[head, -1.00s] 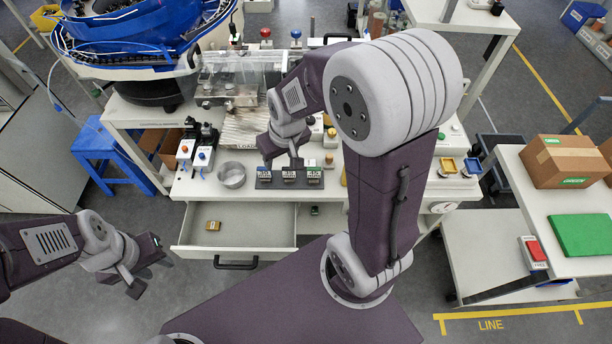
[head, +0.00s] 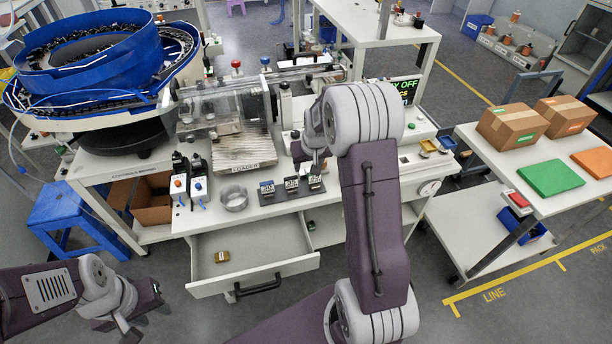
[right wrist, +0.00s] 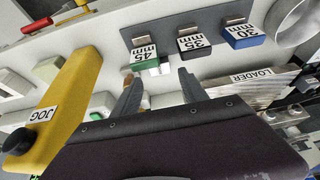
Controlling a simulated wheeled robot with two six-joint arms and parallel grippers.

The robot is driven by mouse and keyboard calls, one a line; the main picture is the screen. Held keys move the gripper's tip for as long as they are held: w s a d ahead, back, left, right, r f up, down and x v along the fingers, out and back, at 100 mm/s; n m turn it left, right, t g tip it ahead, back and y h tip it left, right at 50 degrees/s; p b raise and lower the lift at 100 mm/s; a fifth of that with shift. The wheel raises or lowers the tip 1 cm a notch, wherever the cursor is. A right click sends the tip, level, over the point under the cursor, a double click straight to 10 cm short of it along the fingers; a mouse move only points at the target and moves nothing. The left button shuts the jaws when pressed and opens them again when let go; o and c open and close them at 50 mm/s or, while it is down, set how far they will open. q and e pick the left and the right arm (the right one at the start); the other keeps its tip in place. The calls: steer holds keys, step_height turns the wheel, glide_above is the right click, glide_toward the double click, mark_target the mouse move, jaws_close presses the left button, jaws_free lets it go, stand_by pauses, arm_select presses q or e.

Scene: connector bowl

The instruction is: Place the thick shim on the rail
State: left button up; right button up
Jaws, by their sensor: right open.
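Three labelled shim blocks stand in a row on a dark rack (right wrist: 160,52). The block with the green base reads 45 mm (right wrist: 143,57) and has the largest number; the black one reads 35 mm (right wrist: 195,44) and the blue one 30 mm (right wrist: 241,34). The blocks also show in the head view, the blue one (head: 267,189) at the left end. My right gripper (right wrist: 159,88) is open and empty, its fingers pointing towards the green-based block with a gap between. My left gripper (head: 142,312) hangs low at the left, apparently open and empty. I cannot single out the rail.
An open drawer (head: 252,262) below the bench holds a small brass-coloured block (head: 221,256). A metal ring bowl (head: 233,198) and the ribbed LOADER plate (head: 243,158) are left of and behind the rack. A yellow JOG pendant (right wrist: 58,105) is close to my right gripper.

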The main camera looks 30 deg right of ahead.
mark_target(306, 172)
steer(key=shift+w+a+f, duration=0.15)
steer(key=shift+w+f, duration=0.1)
steer(key=shift+f, duration=0.3)
steer(key=shift+w+d+f, duration=0.25)
steer(key=shift+f, duration=0.2)
steer(key=x, duration=0.4)
steer(key=shift+s+d, duration=0.1)
steer(key=shift+d, duration=0.05)
steer(key=shift+w+f, duration=0.25)
steer(key=shift+f, duration=0.2)
jaws_close()
